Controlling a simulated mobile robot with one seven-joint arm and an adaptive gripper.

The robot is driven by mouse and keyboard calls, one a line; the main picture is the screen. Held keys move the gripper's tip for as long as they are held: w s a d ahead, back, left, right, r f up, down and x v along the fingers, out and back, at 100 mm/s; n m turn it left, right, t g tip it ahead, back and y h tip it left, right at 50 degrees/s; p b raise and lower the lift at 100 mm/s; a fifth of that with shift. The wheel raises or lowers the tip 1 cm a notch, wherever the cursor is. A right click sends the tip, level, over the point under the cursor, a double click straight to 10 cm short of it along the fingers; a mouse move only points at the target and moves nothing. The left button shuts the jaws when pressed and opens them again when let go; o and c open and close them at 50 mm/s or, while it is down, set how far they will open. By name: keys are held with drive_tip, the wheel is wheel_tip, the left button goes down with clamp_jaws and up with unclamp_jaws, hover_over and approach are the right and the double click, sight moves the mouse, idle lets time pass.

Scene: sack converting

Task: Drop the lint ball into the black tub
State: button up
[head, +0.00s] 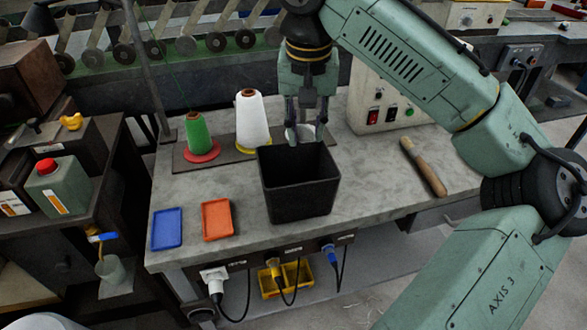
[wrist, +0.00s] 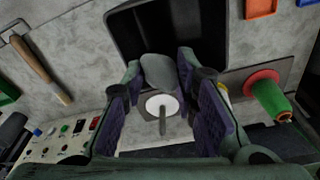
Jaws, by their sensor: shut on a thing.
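The lint ball is a grey, rounded lump (wrist: 158,72) between my fingertips in the wrist view. In the head view it shows as a pale patch (head: 307,131), partly covered by the fingers. My gripper (head: 305,135) is shut on it and points down at the far rim of the black tub (head: 301,188). The tub is square, open-topped and upright on the grey table. In the wrist view the tub (wrist: 125,32) lies past the fingertips, and the ball overlaps its near edge. The tub's floor is dark, and I see nothing in it.
A green cone (head: 198,134) and white cone (head: 252,118) stand on a board behind the tub. Blue (head: 167,229) and orange (head: 216,219) trays lie at front left. A wooden-handled brush (head: 424,168) lies right. A control box (head: 378,105) stands behind.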

drive_tip(key=shift+w+f, duration=0.1)
drive_tip(key=shift+f+b, duration=0.55)
drive_tip(key=shift+b, duration=0.1)
wheel_tip(320, 180, down, 5)
drive_tip(key=b, duration=0.4)
drive_tip(key=shift+r, duration=0.2)
drive_tip(key=o, duration=0.7)
drive_tip(key=shift+o, duration=0.2)
drive_tip(key=shift+r, duration=0.1)
